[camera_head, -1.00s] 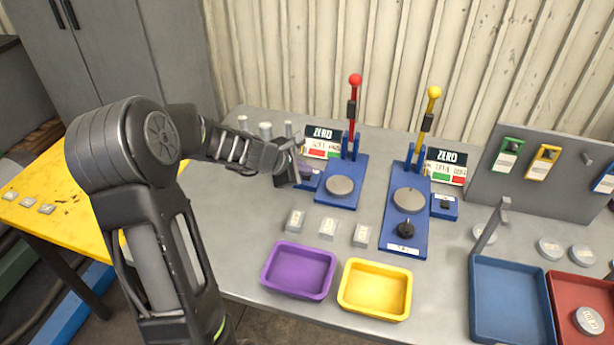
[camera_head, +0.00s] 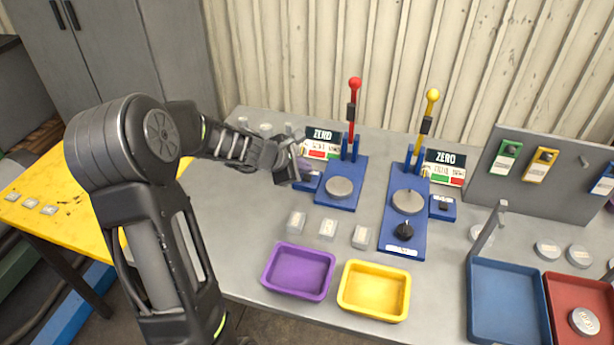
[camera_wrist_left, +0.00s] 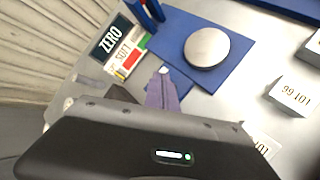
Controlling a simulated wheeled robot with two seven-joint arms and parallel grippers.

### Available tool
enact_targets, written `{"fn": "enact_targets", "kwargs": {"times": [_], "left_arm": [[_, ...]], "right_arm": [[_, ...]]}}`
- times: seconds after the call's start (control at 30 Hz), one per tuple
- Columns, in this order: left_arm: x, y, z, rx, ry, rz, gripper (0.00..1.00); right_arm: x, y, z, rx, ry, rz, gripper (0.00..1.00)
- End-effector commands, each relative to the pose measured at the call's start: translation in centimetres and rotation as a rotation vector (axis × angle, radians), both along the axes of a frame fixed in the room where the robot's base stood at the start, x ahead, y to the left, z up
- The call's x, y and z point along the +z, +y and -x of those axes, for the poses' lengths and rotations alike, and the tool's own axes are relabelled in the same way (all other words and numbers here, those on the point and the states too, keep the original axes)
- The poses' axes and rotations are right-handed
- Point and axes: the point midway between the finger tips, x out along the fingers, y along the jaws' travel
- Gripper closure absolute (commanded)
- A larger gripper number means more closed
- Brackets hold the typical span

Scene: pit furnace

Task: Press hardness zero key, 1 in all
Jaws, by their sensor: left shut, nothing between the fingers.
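A blue tester with a red-knobbed lever (camera_head: 352,125) and a grey round plate (camera_head: 339,187) stands at the back of the bench. Its sign reads ZERO (camera_head: 320,134), above a panel with green and red fields. A small blue key box (camera_head: 310,184) sits at its left, partly hidden by my left gripper (camera_head: 303,170). That gripper is shut and empty, with its tips close over the box. The left wrist view shows its purple-grey fingers (camera_wrist_left: 161,92) beside the tester's plate (camera_wrist_left: 207,48). Contact with a key cannot be told. My right gripper is out of view.
A second blue tester with a yellow-knobbed lever (camera_head: 425,130) stands to the right with its own key box (camera_head: 443,207). Several pale blocks (camera_head: 327,228) lie in front. Purple (camera_head: 298,272), yellow (camera_head: 374,290), blue (camera_head: 508,301) and red trays (camera_head: 567,285) line the front.

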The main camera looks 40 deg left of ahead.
Motion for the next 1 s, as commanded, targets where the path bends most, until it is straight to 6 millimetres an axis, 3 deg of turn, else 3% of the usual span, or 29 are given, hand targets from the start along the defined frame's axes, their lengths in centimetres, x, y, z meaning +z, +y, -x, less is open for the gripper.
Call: {"fn": "enact_targets", "kwargs": {"times": [0.6,1.0], "left_arm": [[5.0,0.0,0.0,-0.001,-0.001,0.0,1.0],[5.0,0.0,0.0,0.0,0.0,0.0,1.0]], "right_arm": [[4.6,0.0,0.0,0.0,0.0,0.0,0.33],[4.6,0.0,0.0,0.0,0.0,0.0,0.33]]}}
